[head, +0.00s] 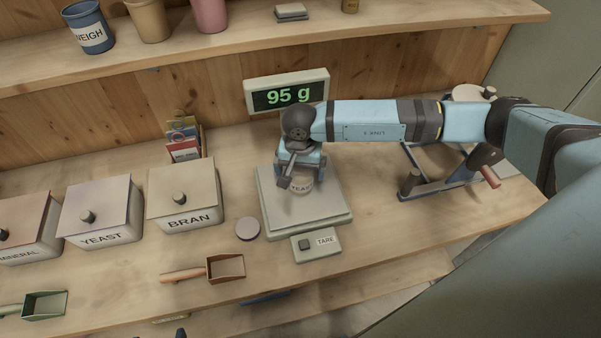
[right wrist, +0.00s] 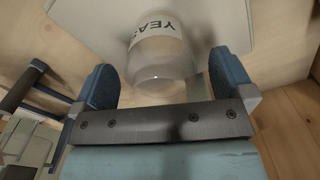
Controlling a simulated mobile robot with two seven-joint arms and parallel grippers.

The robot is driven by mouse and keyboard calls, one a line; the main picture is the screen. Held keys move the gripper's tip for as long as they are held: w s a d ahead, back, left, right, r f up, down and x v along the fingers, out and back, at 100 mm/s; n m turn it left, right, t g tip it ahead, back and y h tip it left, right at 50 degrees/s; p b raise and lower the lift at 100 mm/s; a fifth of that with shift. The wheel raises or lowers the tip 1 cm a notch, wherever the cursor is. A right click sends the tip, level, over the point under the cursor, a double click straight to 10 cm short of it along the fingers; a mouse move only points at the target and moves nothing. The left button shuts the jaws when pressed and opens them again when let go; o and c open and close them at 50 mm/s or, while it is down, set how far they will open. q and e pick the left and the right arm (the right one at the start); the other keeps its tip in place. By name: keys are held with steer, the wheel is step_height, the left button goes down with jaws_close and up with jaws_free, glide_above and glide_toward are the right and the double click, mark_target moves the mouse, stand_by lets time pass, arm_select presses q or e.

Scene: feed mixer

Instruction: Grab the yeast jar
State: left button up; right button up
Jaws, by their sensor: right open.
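The yeast jar (head: 301,186) is small and clear with a white label, and stands on the pale plate of the scale (head: 330,212). My right gripper (head: 299,172) is over the scale and partly hides the jar in the head view. In the right wrist view the jar (right wrist: 160,58) shows between the two blue fingers of my open right gripper (right wrist: 163,82). Gaps show on both sides of it, so the fingers do not seem to press on it. My left gripper is not in view.
The display (head: 288,96) behind the scale reads 95 g. A round purple-grey lid (head: 248,229) and a scoop (head: 212,270) lie left of the scale. Bins marked BRAN (head: 184,196) and YEAST (head: 100,212) stand further left. A metal frame with a handle (head: 440,180) stands to the right.

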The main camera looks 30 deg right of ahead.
steer(key=shift+f, duration=0.45)
steer(key=shift+c, duration=0.5)
steer(key=c, duration=0.9)
steer(key=shift+r, duration=0.2)
steer(key=shift+c, duration=0.2)
